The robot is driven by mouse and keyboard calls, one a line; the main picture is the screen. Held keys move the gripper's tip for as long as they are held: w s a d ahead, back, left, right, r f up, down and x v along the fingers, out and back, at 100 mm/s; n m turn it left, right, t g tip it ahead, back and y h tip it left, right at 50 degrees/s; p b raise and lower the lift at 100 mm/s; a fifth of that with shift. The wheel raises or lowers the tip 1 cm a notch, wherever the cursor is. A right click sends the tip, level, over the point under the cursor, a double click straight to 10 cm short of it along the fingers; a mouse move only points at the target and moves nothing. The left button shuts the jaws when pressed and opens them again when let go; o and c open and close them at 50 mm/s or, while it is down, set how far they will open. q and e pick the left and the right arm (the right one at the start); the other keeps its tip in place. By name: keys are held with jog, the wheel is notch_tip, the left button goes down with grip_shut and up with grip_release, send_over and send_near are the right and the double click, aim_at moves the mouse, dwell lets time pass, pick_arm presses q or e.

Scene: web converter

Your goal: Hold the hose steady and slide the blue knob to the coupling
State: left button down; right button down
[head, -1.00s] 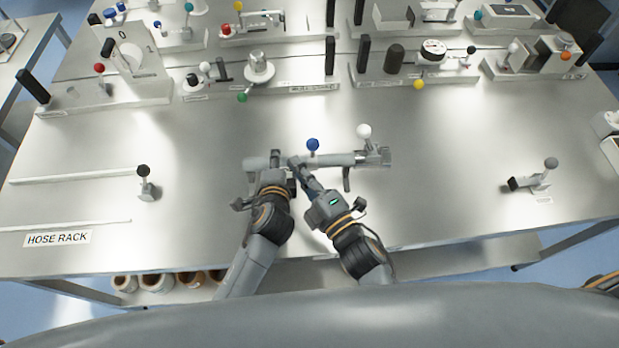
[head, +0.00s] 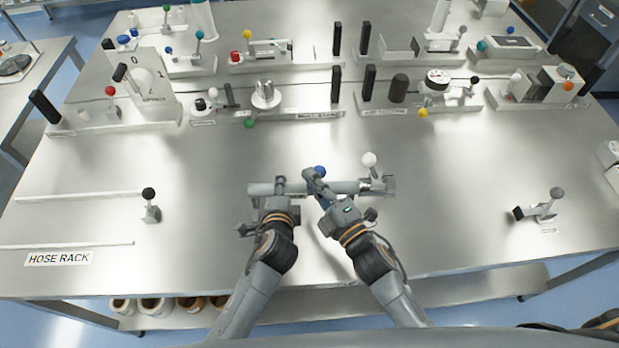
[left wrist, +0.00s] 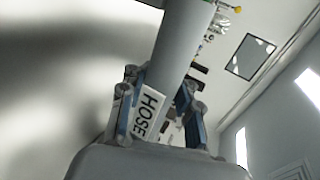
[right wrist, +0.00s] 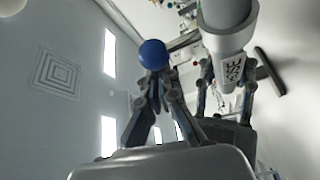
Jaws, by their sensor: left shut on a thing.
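The grey hose (head: 343,188) lies crosswise in front of me on the table. My left gripper (head: 267,190) is shut around its left part; in the left wrist view the fingers flank the HOSE label (left wrist: 149,112). The blue knob (head: 320,171) stands at the middle of the hose, left of the coupling (head: 378,184), with a gap between them. My right gripper (head: 311,177) is at the blue knob. In the right wrist view its fingertips (right wrist: 158,80) are close together just below the blue ball (right wrist: 153,54); whether they grip its stem is unclear.
A white-ball lever (head: 369,159) rises by the coupling. A black-ball lever (head: 149,194) and hose rack label (head: 59,258) are at left, another lever (head: 540,208) at right. Fixtures fill the back. The table around the hose is mostly clear.

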pick_arm(q)
jog(key=shift+s+a+f, duration=0.15)
jog(key=shift+s+f, duration=0.1)
jog(key=shift+f, duration=0.25)
pick_arm(e)
jog(key=d, duration=0.5)
jog(key=shift+d+f, duration=0.1)
jog(key=shift+d, duration=0.15)
pick_arm(q)
jog(key=shift+a, duration=0.1)
pick_arm(e)
jog(key=s+a, duration=0.2)
jog(key=a, duration=0.2)
jog(key=v, duration=0.9)
jog(key=shift+r, duration=0.45)
pick_arm(q)
jog(key=shift+w+d+r+p, duration=0.15)
jog(key=shift+d+r+p, duration=0.05)
jog(key=shift+r+p, duration=0.2)
pick_arm(e)
jog(key=shift+w+r, duration=0.1)
jog(key=shift+r, duration=0.3)
pick_arm(q)
jog(key=shift+w+r, duration=0.1)
jog(key=shift+r, duration=0.1)
